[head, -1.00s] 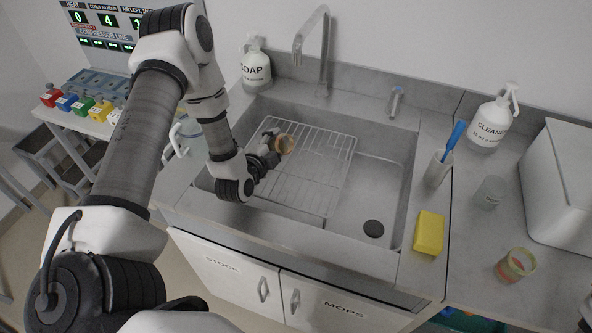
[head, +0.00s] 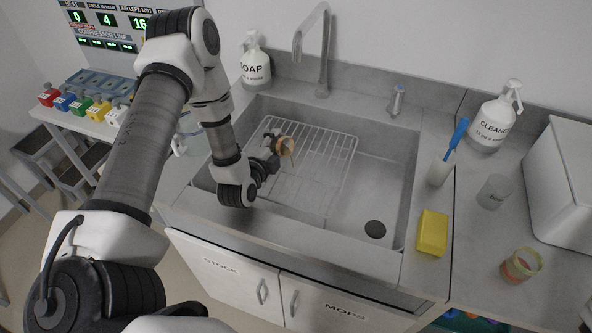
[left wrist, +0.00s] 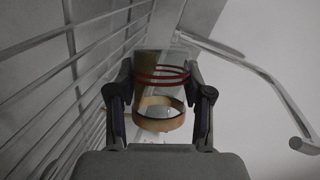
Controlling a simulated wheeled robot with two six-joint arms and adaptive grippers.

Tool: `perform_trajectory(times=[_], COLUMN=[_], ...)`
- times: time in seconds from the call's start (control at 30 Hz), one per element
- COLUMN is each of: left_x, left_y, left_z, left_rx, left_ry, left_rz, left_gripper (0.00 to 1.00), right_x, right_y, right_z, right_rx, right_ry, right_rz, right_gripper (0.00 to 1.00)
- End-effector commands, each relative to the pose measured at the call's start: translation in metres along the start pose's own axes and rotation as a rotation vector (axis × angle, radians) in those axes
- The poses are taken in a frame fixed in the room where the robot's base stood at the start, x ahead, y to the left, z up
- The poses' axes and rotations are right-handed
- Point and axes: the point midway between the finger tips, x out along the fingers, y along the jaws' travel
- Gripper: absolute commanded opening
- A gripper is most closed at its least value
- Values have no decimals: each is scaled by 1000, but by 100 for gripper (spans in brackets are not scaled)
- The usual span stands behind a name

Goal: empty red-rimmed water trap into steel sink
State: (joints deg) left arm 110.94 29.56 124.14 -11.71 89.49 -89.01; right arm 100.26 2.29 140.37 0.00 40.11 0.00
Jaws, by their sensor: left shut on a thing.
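My left gripper (head: 275,149) is shut on the red-rimmed water trap (head: 285,147) and holds it above the wire rack in the steel sink (head: 376,190). In the left wrist view the trap (left wrist: 160,76) is a clear cup with red rings and an amber band, between the two fingers (left wrist: 160,105). It looks tipped over on its side, its round end facing right in the head view. I cannot tell whether water is still inside. My right gripper is not in view.
The wire rack (head: 318,150) covers the sink's left part; the drain (head: 375,229) lies clear at right. The tap (head: 323,50) stands behind. A soap bottle (head: 254,68), yellow sponge (head: 432,232), cleaner bottle (head: 490,125) and another banded cup (head: 521,265) stand around the sink.

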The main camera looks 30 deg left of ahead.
Motion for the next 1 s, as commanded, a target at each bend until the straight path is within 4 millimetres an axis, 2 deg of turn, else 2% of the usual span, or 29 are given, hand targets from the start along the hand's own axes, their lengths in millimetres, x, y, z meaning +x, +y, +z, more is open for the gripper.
perform_trajectory(times=[1.0], left_x=[-4], left_y=[-1], left_z=[-9], left_rx=[90], left_ry=[-11], left_rz=[-37], left_gripper=[16], right_x=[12], right_y=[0], right_z=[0], right_rx=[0], right_ry=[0], right_rz=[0], right_gripper=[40])
